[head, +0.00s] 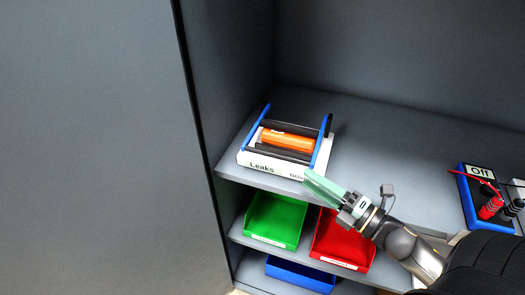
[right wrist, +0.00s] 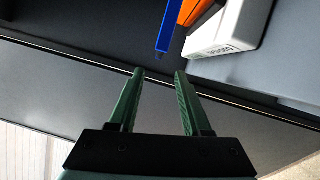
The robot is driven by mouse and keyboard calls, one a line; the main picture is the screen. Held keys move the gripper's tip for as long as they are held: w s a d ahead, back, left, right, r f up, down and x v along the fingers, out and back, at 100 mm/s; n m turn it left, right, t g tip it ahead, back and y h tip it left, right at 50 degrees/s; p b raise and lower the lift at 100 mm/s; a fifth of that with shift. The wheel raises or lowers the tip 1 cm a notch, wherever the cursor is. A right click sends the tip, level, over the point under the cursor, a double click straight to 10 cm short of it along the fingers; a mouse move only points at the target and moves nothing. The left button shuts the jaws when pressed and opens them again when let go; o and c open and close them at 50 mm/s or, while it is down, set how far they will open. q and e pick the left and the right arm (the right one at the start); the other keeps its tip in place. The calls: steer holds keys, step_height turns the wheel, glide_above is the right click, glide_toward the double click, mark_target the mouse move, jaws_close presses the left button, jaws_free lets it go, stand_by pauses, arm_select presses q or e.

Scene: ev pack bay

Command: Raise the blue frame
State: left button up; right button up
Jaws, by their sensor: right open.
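The blue frame (head: 323,146) has two blue side bars joined by dark crossbars. It sits over an orange cylinder (head: 287,140) on a white box (head: 262,163) lettered "Leaks", on the upper shelf. My right gripper (head: 308,178) has green fingers and is open and empty, just in front of the box's right front corner. In the right wrist view one blue bar of the frame (right wrist: 168,30) shows beyond the fingertips (right wrist: 160,74), apart from them. Part of the white box (right wrist: 228,28) is to its right. My left gripper is not in view.
Below the upper shelf (head: 400,150) are a green bin (head: 274,220), a red bin (head: 343,240) and, lower, a blue bin (head: 300,275). A blue holder (head: 470,205) marked "Off" with red and black probes stands at right. A grey panel (head: 100,150) fills the left.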

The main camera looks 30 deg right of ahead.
mark_target(275, 154)
steer(key=p+x, duration=0.1)
steer(key=x, duration=1)
steer(key=shift+w, duration=0.35)
steer(key=shift+c, duration=0.3)
jaws_close()
stand_by(0.7)
